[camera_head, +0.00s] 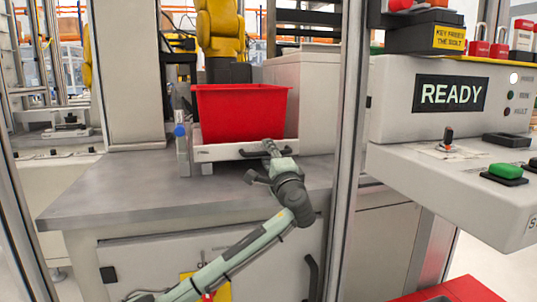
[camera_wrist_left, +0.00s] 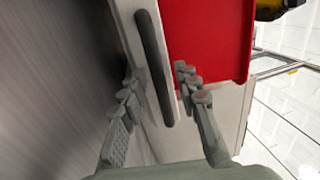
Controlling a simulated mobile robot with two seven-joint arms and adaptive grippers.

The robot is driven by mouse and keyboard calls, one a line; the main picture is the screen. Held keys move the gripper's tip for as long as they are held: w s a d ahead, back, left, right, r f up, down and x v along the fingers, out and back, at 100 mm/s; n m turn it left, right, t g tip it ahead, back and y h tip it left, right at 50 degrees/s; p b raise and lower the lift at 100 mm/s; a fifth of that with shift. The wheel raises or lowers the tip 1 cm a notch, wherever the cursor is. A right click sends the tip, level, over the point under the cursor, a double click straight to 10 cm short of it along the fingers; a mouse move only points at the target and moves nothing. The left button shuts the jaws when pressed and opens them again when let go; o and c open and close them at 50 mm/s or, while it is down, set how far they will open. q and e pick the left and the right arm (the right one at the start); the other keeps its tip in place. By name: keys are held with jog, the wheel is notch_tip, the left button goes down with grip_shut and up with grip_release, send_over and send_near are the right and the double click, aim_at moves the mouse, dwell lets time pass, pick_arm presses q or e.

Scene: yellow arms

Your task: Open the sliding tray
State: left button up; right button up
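The sliding tray (camera_head: 225,153) is a white shelf with a low front wall, on the grey counter under a red bin. A dark bar handle (camera_wrist_left: 153,60) is on its front and shows large in the left wrist view. My left gripper (camera_head: 264,161) is at the right part of the tray front in the head view. In the left wrist view its two fingers (camera_wrist_left: 158,78) are apart, one on each side of the handle, with gaps still visible, so it is open around the handle. My right gripper is not in view.
The red bin (camera_head: 242,112) stands on the tray. The grey counter (camera_head: 130,188) is clear in front and to the left. A metal post (camera_head: 349,120) rises just right of my arm. Farther right is a control panel (camera_head: 450,100) reading READY.

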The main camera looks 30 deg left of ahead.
pick_arm(q)
jog(key=shift+c, duration=0.6)
jog(key=c, duration=0.5)
grip_shut()
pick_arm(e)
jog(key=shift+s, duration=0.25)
pick_arm(q)
jog(key=shift+s+d, duration=0.1)
